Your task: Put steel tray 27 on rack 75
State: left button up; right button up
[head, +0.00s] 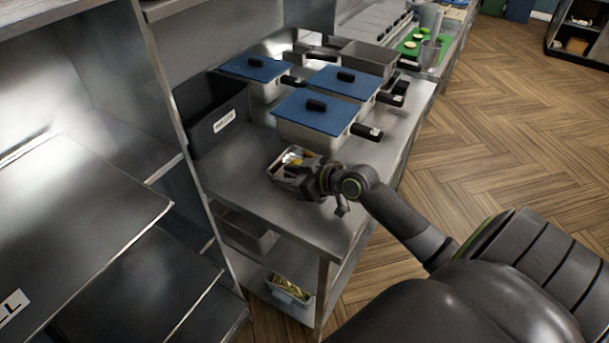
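A small steel tray (284,158) with something yellowish and orange in it is at the left front part of the steel table. No number can be read on it. My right gripper (300,178) is at the tray's near right side and covers part of it. Its fingertips are hidden against the tray, so I cannot tell whether they grip it. A dark metal rack (100,190) with several shelves stands at the left. Only part of its label shows, and no 75 can be read. My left gripper is out of view.
Blue-lidded pans (312,112) with black handles stand on the steel table (235,185) behind the tray. A dark labelled bin (212,115) stands at the table's left. A pale container (288,291) sits on the lower shelf. Wooden floor is clear at the right.

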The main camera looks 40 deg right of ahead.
grip_shut()
jog(key=shift+r, duration=0.15)
notch_tip(320, 180, up, 10)
jog(key=shift+f, duration=0.1)
jog(key=s+a+n+g+y, duration=0.4)
jog(key=s+a+n+y, duration=0.2)
jog(key=s+a, duration=0.6)
jog(key=shift+f+g, duration=0.4)
jog(key=shift+f, duration=0.05)
